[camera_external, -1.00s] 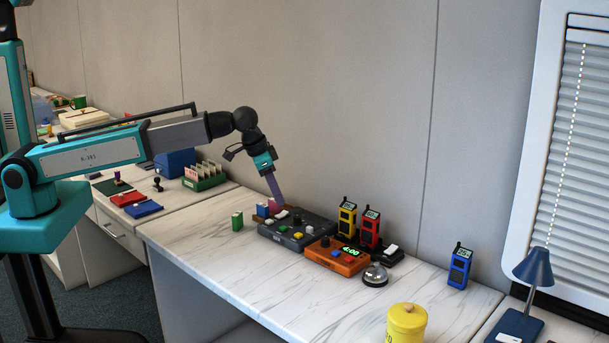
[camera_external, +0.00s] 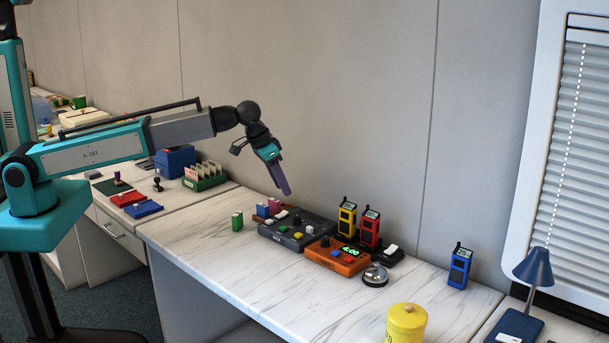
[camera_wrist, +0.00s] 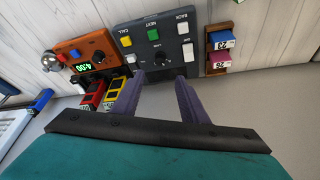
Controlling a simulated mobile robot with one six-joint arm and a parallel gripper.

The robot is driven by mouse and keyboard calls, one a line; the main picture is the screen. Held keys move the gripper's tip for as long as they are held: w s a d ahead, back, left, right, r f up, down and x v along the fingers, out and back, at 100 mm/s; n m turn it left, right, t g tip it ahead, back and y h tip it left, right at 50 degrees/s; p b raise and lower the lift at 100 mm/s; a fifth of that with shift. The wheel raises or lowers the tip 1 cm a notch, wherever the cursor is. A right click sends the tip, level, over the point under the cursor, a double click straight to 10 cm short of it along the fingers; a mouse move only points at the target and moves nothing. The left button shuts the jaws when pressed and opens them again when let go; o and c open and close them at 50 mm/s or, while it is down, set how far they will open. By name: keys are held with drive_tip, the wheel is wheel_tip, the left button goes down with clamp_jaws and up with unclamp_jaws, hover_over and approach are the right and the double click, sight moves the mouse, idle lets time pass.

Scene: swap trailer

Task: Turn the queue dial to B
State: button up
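The grey control panel (camera_external: 268,231) lies on the marble desk. Its black dial (camera_external: 297,218) is near the back, and I take this to be the queue dial. In the wrist view the dial (camera_wrist: 158,59) shows ahead of and between my fingertips; its letter marks are too small to read. My gripper (camera_external: 287,192) is above the back of the panel, pointing down and touching nothing. In the wrist view my gripper (camera_wrist: 160,82) has its two purple fingers apart with nothing between them.
The panel also bears a yellow button (camera_wrist: 126,41), a green button (camera_wrist: 154,34) and white switches. The orange timer (camera_external: 334,259) and yellow radio (camera_external: 347,220) stand to its right, the red radio (camera_external: 370,228) beyond.

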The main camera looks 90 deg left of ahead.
sight(297, 216)
drive_tip(key=shift+p+x, duration=1.15)
drive_tip(key=shift+x, duration=4.95)
clamp_jaws()
drive_tip(key=shift+a+m, duration=0.1)
drive_tip(key=shift+m, duration=0.5)
drive_tip(key=m+b, duration=0.1)
drive_tip(key=m+h, duration=0.1)
drive_tip(key=m, duration=0.1)
drive_tip(key=shift+a+m+t+h+b, duration=0.15)
drive_tip(key=shift+m+t+h+b, duration=0.15)
drive_tip(key=shift+b, duration=0.05)
drive_tip(key=shift+w+a+m+h+b, duration=0.1)
drive_tip(key=shift+m+h+b, duration=0.65)
drive_tip(key=shift+m, duration=1.45)
